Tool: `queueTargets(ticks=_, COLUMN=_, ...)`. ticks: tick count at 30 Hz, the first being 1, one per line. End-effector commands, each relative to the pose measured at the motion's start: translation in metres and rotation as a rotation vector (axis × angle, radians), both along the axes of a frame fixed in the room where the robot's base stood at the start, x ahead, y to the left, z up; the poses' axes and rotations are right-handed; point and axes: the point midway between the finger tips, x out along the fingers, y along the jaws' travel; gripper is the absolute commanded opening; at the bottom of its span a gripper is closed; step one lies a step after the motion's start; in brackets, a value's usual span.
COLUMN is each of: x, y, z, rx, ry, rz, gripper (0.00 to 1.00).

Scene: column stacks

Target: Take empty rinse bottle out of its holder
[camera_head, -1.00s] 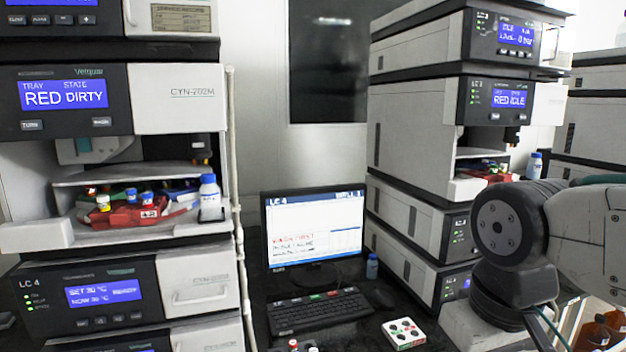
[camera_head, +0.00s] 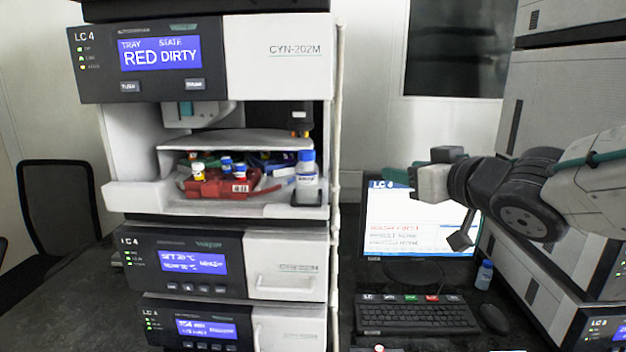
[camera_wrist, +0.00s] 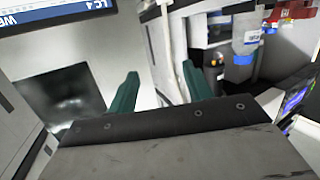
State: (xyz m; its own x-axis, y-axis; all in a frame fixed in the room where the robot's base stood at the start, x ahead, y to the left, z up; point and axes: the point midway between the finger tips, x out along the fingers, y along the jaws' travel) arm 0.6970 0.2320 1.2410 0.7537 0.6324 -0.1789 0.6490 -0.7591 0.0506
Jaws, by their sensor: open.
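The rinse bottle (camera_head: 307,176), whitish with a blue cap and a label, stands upright at the right front of the LC 4 autosampler bay. Its holder (camera_head: 308,199) shows as a dark base below it; I cannot tell how much liquid is inside. The bottle also shows upside down in the wrist view (camera_wrist: 247,36), upper right, beyond the fingers. My gripper (camera_wrist: 160,88) is open and empty, its two green fingers apart. In the head view my arm's end is right of the autosampler, in front of the monitor, clear of the bottle.
A red tray (camera_head: 215,190) with vials lies left of the bottle under a white shelf plate (camera_head: 235,140). A pipe runs up the unit's right edge. The monitor (camera_head: 418,222), keyboard (camera_head: 418,313) and another blue-capped bottle (camera_head: 484,275) stand on the dark bench.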

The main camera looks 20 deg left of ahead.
Motion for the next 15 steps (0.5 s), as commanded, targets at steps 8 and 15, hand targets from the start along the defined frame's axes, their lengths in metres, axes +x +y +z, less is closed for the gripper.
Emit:
queueTargets(ticks=8, x=-0.041, y=0.100, z=0.015, rx=0.160, ry=-0.066, rz=0.389, gripper=0.50)
queueTargets(ticks=15, x=-0.038, y=0.128, z=0.016, rx=0.178, ry=-0.069, rz=0.428, gripper=0.50)
